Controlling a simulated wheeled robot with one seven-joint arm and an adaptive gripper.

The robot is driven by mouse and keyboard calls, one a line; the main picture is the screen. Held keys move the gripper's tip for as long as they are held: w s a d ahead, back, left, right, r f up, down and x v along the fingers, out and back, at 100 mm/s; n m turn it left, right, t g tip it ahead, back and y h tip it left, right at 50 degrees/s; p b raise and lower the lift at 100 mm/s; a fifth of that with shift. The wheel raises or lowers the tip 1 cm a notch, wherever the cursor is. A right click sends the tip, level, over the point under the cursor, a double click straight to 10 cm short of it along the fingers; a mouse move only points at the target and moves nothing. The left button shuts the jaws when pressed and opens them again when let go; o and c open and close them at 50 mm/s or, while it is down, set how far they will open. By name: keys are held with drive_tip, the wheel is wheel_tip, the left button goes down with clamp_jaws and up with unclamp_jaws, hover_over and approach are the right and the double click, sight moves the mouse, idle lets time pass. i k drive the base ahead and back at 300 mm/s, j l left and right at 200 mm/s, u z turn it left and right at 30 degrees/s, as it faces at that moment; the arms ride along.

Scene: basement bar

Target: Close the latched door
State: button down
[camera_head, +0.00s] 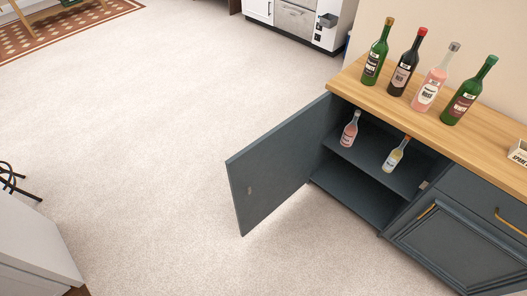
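The dark blue-grey cabinet door (283,160) stands wide open, swung out to the left of its cabinet over the floor. Its inner face shows, with a small light mark near the free edge. The cabinet (357,208) has a wooden top, and its open compartment shows a shelf (368,160) with two bottles on it, one pink (349,131) and one pale yellow (395,157). A small latch-like piece (423,185) sits on the right side of the opening. My gripper is not in view.
Several bottles (428,88) stand on the wooden top (400,110). A closed door (462,250) with a brass handle is at the lower right. A white cabinet (35,245) stands at the lower left. The pale carpet (150,130) between is clear.

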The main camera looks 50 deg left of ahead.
sight(277, 165)
drive_tip(key=k+j, duration=0.1)
drive_tip(key=j, duration=0.35)
drive_tip(key=j+z, duration=0.1)
drive_tip(key=j, duration=0.3)
drive_tip(key=k+j, duration=0.15)
drive_tip(key=j, duration=0.3)
drive_tip(key=k+j, duration=0.1)
drive_tip(key=j, duration=0.3)
drive_tip(key=k+j+z, duration=0.1)
drive_tip(key=j, duration=0.35)
drive_tip(key=k+j, duration=0.15)
drive_tip(key=j, duration=0.25)
drive_tip(key=k+j+z, duration=0.1)
drive_tip(key=j, duration=0.3)
drive_tip(key=i+j, duration=0.1)
drive_tip(key=j, duration=1.2)
drive_tip(key=l+z, duration=0.6)
drive_tip(key=i, duration=0.05)
